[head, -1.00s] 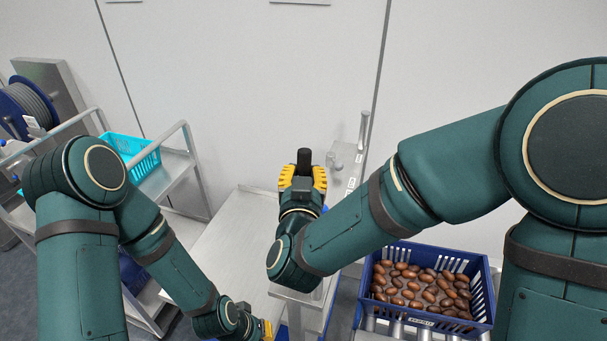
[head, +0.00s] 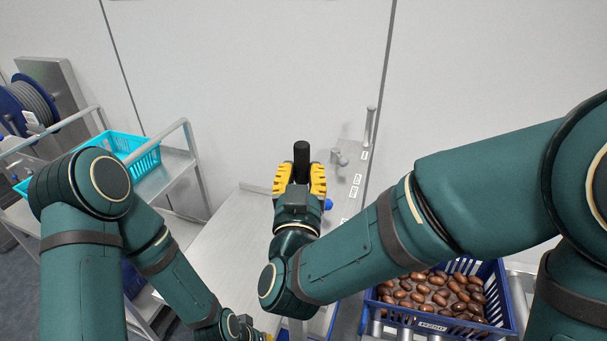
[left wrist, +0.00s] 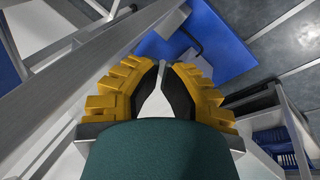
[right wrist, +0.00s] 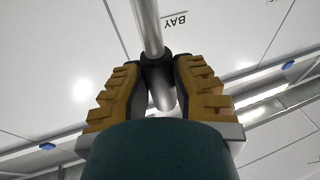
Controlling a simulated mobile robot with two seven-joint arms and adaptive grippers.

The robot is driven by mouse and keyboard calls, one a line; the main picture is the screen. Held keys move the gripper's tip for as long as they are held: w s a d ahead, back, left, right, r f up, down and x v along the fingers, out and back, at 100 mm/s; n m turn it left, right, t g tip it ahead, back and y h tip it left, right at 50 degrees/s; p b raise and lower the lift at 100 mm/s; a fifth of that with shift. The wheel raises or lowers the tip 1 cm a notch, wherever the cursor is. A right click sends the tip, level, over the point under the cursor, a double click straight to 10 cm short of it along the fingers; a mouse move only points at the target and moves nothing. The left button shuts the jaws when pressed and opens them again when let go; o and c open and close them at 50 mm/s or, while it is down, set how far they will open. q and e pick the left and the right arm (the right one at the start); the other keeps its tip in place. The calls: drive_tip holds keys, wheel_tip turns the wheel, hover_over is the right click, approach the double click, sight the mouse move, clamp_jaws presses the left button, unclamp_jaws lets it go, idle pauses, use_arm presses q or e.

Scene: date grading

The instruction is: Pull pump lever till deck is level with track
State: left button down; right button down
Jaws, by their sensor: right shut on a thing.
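The pump lever's black grip (head: 301,155) stands up from my right gripper (head: 300,180) in the head view. In the right wrist view the lever's pale metal rod (right wrist: 149,25) runs into a black collar between the fingers of my right gripper (right wrist: 161,80), which is shut on it. My left gripper (left wrist: 161,75) is shut and empty in its wrist view, its fingertips almost meeting; it is low in the head view, partly cut off. A flat grey metal surface (head: 215,262) lies left of the lever. Whether it is the deck, and its height against the track, I cannot tell.
A blue crate (head: 503,285) of brown dates sits on rollers (head: 375,328) at the lower right, partly under my right arm. A cyan basket (head: 148,158) is on a metal cart at the left. A thin metal post (head: 370,128) stands behind the lever.

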drive_tip(key=shift+s+a, duration=0.15)
drive_tip(key=shift+a, duration=0.05)
drive_tip(key=shift+s+f+b, duration=0.1)
drive_tip(key=shift+f+b, duration=0.05)
drive_tip(key=shift+b, duration=0.3)
drive_tip(key=s+b, duration=0.1)
drive_tip(key=s+t+b, duration=0.1)
drive_tip(key=b, duration=0.2)
drive_tip(key=shift+s+a+f+n+t+y, duration=0.3)
drive_tip(key=shift+s+a+n+t, duration=0.1)
drive_tip(key=shift+s+a+r, duration=0.1)
drive_tip(key=shift+s+r, duration=0.05)
drive_tip(key=shift+r, duration=0.05)
drive_tip(key=s+t, duration=0.1)
drive_tip(key=s+f, duration=0.1)
drive_tip(key=s+a+n+t, duration=0.1)
drive_tip(key=shift+s+f+t, duration=0.1)
drive_tip(key=shift+f+t, duration=0.05)
drive_tip(key=shift+t, duration=0.15)
